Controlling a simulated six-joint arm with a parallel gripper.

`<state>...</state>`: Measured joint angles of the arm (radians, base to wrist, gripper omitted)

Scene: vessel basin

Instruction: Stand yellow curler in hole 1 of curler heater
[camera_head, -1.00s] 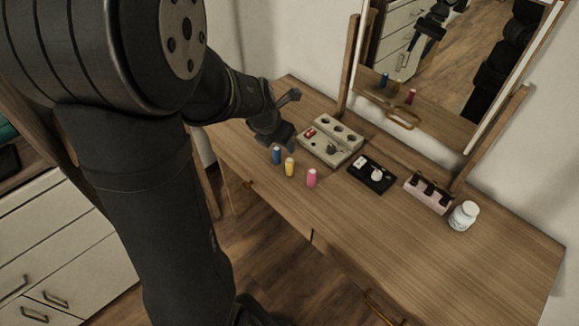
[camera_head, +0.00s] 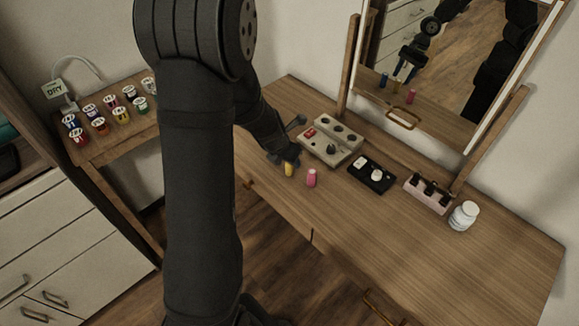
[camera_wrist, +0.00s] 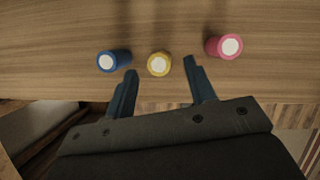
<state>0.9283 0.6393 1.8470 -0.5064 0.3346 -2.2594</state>
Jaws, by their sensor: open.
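The yellow curler (camera_head: 289,170) stands upright on the wooden table; in the wrist view (camera_wrist: 159,64) its pale top lies just beyond and between my fingertips. My gripper (camera_wrist: 160,75) is open, with one finger on each side of the yellow curler's line and nothing held. In the head view my gripper (camera_head: 287,158) is right by the yellow curler, partly hidden by my arm. The curler heater (camera_head: 333,140) is a beige block with several dark round holes, a red switch and a dark knob, behind the curlers. I cannot read hole numbers.
A pink curler (camera_head: 312,178) stands to the right and a blue curler (camera_wrist: 113,61) to the left of the yellow one. A black tray (camera_head: 372,174), a pink rack (camera_head: 428,194) and a white bottle (camera_head: 464,215) stand further right. The table's front right is clear.

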